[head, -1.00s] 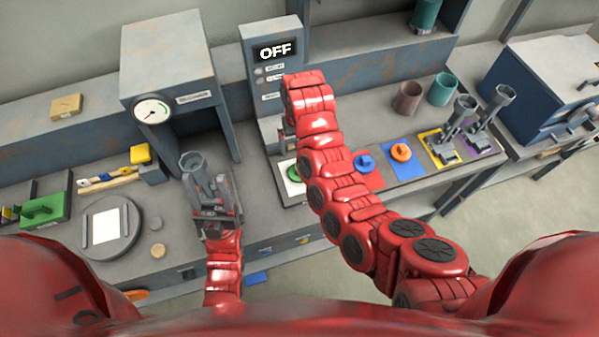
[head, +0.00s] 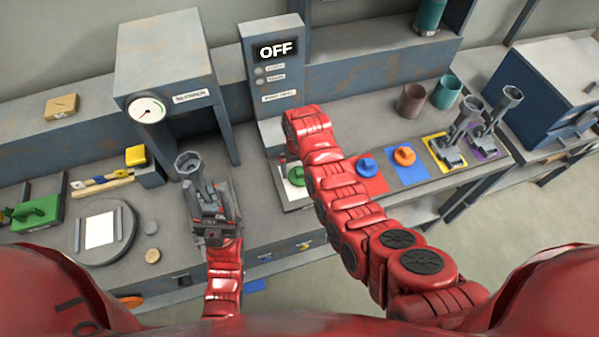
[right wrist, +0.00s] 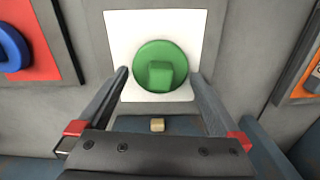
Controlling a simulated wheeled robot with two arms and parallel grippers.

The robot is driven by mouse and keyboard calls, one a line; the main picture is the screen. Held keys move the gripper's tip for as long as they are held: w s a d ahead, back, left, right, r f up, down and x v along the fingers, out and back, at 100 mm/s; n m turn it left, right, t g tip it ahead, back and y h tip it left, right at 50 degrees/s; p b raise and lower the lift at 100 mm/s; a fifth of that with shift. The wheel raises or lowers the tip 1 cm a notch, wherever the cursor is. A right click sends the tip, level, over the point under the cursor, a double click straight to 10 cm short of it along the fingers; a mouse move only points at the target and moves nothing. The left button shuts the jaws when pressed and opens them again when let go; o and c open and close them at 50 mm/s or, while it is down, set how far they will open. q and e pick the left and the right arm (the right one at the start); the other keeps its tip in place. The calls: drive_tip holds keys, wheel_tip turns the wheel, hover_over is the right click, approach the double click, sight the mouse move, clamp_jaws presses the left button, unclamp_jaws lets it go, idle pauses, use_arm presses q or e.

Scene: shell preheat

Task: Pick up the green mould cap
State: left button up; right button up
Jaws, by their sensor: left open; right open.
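The green mould cap (head: 296,176) sits on a white square (head: 290,191) on the bench, partly hidden by my right arm in the head view. In the right wrist view the cap (right wrist: 160,66) is a round green disc with a raised block-shaped grip. My right gripper (right wrist: 160,76) is open, with one finger at either side of the cap; I cannot tell whether they touch it. In the head view the right gripper is hidden behind its arm. My left gripper (head: 208,200) is open beside a grey tube-topped piece (head: 188,163); contact is unclear.
A blue piece (head: 366,166) on red and an orange piece (head: 403,156) on blue lie to the right. Grey tube-topped tools (head: 468,115) stand beyond. A panel reading OFF (head: 276,50) rises behind. A round plate (head: 103,232) is at left.

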drive_tip(key=shift+f, duration=0.35)
drive_tip(key=c, duration=1.1)
drive_tip(key=shift+o, duration=0.2)
drive_tip(key=shift+r, duration=0.15)
